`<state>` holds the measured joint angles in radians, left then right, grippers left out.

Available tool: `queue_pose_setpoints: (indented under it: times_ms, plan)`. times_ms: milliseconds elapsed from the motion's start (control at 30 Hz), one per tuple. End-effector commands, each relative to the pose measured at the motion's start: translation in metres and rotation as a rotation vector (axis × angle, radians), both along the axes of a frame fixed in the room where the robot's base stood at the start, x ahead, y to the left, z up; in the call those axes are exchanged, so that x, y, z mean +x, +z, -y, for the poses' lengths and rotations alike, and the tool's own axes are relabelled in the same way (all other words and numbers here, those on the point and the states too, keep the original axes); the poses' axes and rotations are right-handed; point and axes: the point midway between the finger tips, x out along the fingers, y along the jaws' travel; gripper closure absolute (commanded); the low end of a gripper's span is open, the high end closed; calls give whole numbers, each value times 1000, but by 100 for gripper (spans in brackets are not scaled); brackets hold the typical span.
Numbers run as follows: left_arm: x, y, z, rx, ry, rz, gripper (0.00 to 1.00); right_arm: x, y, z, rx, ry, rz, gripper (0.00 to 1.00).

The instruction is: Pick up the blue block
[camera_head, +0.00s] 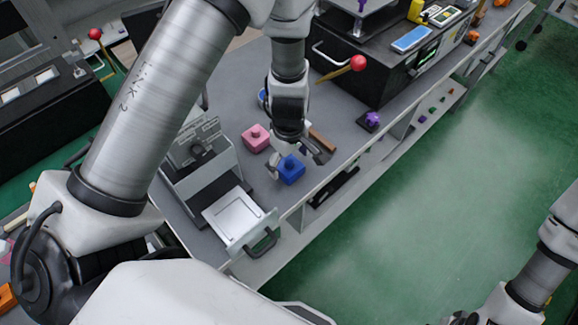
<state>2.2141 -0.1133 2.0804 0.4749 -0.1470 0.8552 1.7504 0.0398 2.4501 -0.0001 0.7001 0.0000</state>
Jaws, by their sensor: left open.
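The blue block (291,170) sits on the grey bench top near its front edge, with a small knob on top. My left gripper (297,161) points down over it and is open. One finger is at the block's left side and the other is to its upper right. Whether either finger touches the block I cannot tell. My right arm shows at the lower right, but its gripper is not in view.
A pink block (256,139) stands left of the gripper and a brown block (321,140) right of it. A grey device with an open tray (236,217) is close at the left. A black box with a red-knobbed lever (358,63) stands behind. A purple piece (370,121) lies near the edge.

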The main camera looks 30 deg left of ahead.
Motion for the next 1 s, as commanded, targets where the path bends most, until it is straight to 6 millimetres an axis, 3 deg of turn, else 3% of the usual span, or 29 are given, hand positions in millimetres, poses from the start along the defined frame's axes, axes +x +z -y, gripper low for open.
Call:
queue_pose_setpoints:
  times_ms: [100, 333, 500, 533, 567, 1000]
  plan:
    - [-1, -17, -1, 0, 1, -2, 8, 0, -4, 0, 0, 0, -1, 60]
    - [0, -19, -1, 1, 1, 0, 8, 0, -4, 0, 0, 0, 0, 60]
    - [0, -18, -1, 1, 1, 0, 69, 0, -3, 0, 0, 0, 0, 60]
    - [0, -18, -1, 0, 1, 0, 79, 0, -4, 0, 0, 0, 0, 60]
    - [0, -18, -1, 0, 1, 0, 84, 0, -4, 0, 0, 0, 0, 60]
    - [-1, -12, -1, 0, 0, 0, 84, 0, 3, 0, 0, 0, 0, 60]
